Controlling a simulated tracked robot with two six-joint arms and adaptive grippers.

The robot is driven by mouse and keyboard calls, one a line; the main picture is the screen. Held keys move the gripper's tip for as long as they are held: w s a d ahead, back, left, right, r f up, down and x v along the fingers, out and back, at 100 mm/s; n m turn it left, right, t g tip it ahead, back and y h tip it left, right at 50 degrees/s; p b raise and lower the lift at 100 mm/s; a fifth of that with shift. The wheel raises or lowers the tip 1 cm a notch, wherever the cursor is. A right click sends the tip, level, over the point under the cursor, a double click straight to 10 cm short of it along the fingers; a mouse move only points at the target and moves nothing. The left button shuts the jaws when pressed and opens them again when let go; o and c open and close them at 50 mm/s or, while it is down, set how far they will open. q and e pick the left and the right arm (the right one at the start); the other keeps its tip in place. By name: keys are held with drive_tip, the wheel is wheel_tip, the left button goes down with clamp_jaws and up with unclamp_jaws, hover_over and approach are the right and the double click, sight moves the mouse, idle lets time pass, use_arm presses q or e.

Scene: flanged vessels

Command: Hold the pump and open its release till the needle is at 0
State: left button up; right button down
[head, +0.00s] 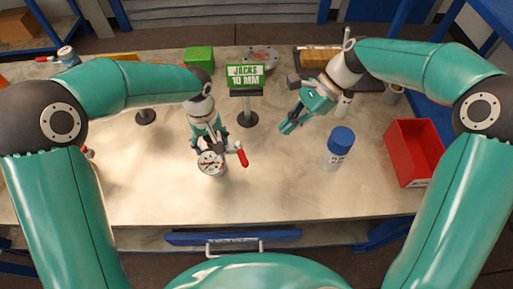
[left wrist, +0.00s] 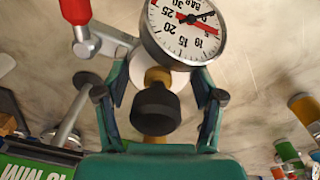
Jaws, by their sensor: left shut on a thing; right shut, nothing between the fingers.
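The pump has a round white dial (head: 211,162) and a red-gripped lever (head: 242,155) at its right, at the table's middle left. In the left wrist view the dial (left wrist: 180,27) is partly cut off at the top. Its black needle points to the upper right; I cannot read its value surely. A black knob (left wrist: 155,108) and brass neck (left wrist: 157,76) sit below the dial. My left gripper (head: 208,144) is shut on the pump, fingers on either side of its body. My right gripper (head: 287,128) is shut and empty, above the table, right of the pump and apart from it.
A blue-capped can (head: 338,146) and a red bin (head: 408,155) stand at right. A green JACKS 10 MM sign (head: 245,76), a green box (head: 198,59) and a flange disc (head: 262,56) are behind. The front middle of the table is clear.

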sight(246, 158)
drive_tip(key=a+r+x, duration=0.1)
drive_tip(key=x, duration=1)
drive_tip(key=shift+s+a+r, duration=0.2)
drive_tip(key=shift+s+a, duration=0.1)
drive_tip(key=shift+a, duration=0.15)
drive_tip(key=m, duration=0.1)
drive_tip(key=s+a+m+t, duration=0.1)
drive_tip(key=shift+s+a+m+t, duration=0.2)
drive_tip(key=shift+a+m+t, duration=0.1)
drive_tip(key=shift+m, duration=0.1)
drive_tip(key=shift+w+d, duration=0.1)
drive_tip(key=shift+w, duration=0.05)
